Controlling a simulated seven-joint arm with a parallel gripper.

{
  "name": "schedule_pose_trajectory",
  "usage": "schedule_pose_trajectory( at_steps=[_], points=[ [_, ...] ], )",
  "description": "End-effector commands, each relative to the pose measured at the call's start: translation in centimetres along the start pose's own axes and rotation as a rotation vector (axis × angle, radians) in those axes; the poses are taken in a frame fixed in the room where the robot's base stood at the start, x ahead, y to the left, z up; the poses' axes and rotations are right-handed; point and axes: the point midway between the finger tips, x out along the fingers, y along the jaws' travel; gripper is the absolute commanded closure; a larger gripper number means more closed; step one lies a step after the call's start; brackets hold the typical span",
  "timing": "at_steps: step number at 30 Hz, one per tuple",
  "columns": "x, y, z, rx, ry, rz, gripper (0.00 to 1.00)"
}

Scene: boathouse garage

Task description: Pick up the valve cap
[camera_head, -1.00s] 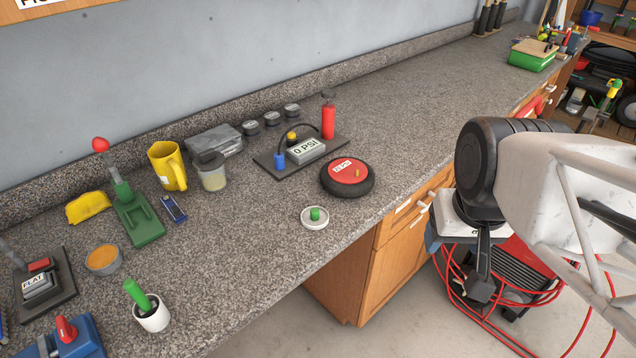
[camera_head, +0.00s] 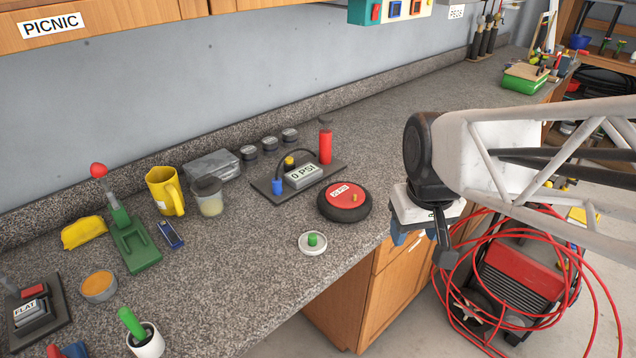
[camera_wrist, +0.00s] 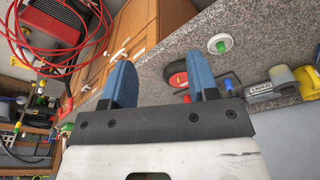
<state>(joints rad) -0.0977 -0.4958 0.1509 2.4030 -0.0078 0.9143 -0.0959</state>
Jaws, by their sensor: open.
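A small yellow piece, probably the valve cap (camera_head: 355,197), stands on the red top of a black wheel (camera_head: 341,212) on the counter. The wheel also shows in the wrist view (camera_wrist: 177,80), partly hidden by a finger. A white round dish (camera_head: 312,249) with a small green piece (camera_head: 312,239) lies in front of the wheel, and it also shows in the wrist view (camera_wrist: 211,46). My gripper (camera_wrist: 162,80) is open and empty, its two blue fingers apart. In the head view it is right of the wheel, by the counter's front edge, partly hidden by my arm.
A gauge board (camera_head: 318,177) with a red cylinder (camera_head: 325,147) stands behind the wheel. A yellow mug (camera_head: 162,190), a clear cup (camera_head: 208,204) and a green press (camera_head: 138,255) are at the left. Counter right of the wheel is clear. Red hose (camera_head: 470,235) hangs below.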

Motion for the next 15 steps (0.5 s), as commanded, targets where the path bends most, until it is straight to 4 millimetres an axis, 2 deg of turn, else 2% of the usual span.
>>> schedule_pose_trajectory(
  at_steps=[3, 15],
  points=[
    [1.3, -1.3, -2.9, -0.077, -0.023, -0.01, 0.46],
    [6.7, -6.9, -11.3, -0.327, -0.09, -0.04, 0.46]
  ],
)
